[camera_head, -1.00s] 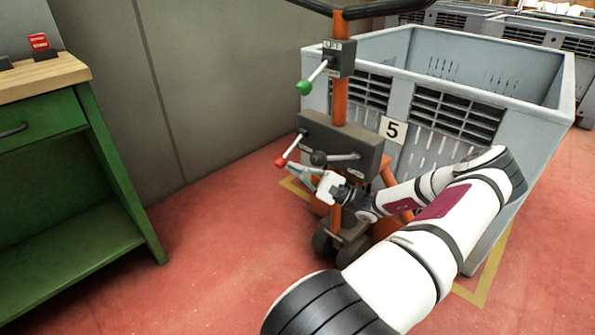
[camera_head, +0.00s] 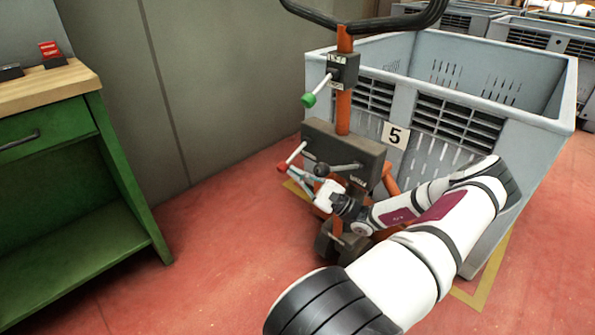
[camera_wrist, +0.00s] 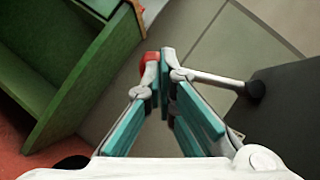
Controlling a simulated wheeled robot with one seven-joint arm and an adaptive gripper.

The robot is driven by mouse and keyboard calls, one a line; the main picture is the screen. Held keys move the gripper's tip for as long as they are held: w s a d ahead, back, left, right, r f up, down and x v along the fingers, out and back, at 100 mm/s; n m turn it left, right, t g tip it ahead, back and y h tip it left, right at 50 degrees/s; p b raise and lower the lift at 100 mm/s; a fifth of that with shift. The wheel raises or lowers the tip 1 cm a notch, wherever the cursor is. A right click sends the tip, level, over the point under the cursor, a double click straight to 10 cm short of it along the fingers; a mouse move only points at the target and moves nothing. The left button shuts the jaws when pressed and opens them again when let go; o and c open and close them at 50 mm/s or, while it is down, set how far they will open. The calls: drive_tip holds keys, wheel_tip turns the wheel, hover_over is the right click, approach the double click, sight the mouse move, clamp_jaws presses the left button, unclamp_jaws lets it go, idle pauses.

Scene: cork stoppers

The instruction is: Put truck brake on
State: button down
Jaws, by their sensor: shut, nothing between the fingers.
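The truck is an orange post (camera_head: 344,112) with dark control boxes and a black handle bar (camera_head: 400,22). Its lower box (camera_head: 345,150) carries a pale lever (camera_head: 295,154) with a red knob (camera_head: 283,168), and a lever with a black ball knob (camera_head: 321,169). The upper box carries a lever with a green knob (camera_head: 308,100). I cannot read which label marks the brake. My gripper (camera_head: 290,174) is shut and empty, its fingertips close to the red knob. In the wrist view the red knob (camera_wrist: 149,66) is partly hidden behind the fingertips; contact is unclear.
A grey crate (camera_head: 470,85) marked 5 stands close behind and right of the truck. A green workbench (camera_head: 75,190) with a wooden top is at the left. A grey wall (camera_head: 220,90) is behind. Red floor (camera_head: 220,250) is open between bench and truck.

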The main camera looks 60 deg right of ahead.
sight(292, 158)
drive_tip(key=r+m+h+p, duration=0.2)
drive_tip(key=m+h+p, duration=0.1)
drive_tip(key=m, duration=0.1)
drive_tip(key=a+r+m+h+p, duration=0.1)
drive_tip(key=r+m+h+p, duration=0.1)
drive_tip(key=m+h+p, duration=0.1)
drive_tip(key=r+m+t+h+p, duration=0.1)
drive_tip(key=r+m+h+p, duration=0.1)
drive_tip(key=m+h+p, duration=0.1)
drive_tip(key=shift+w+a+r+m+p, duration=0.1)
drive_tip(key=shift+a+m+p, duration=0.1)
drive_tip(key=shift+m+p, duration=0.35)
drive_tip(key=shift+w+a+r+m+p, duration=0.15)
drive_tip(key=shift+m+p, duration=0.15)
drive_tip(key=shift+m, duration=0.45)
drive_tip(key=shift+d+r+h+p, duration=0.1)
drive_tip(key=shift+r+h+p, duration=0.2)
drive_tip(key=shift+r+p, duration=0.35)
drive_tip(key=shift+f, duration=0.3)
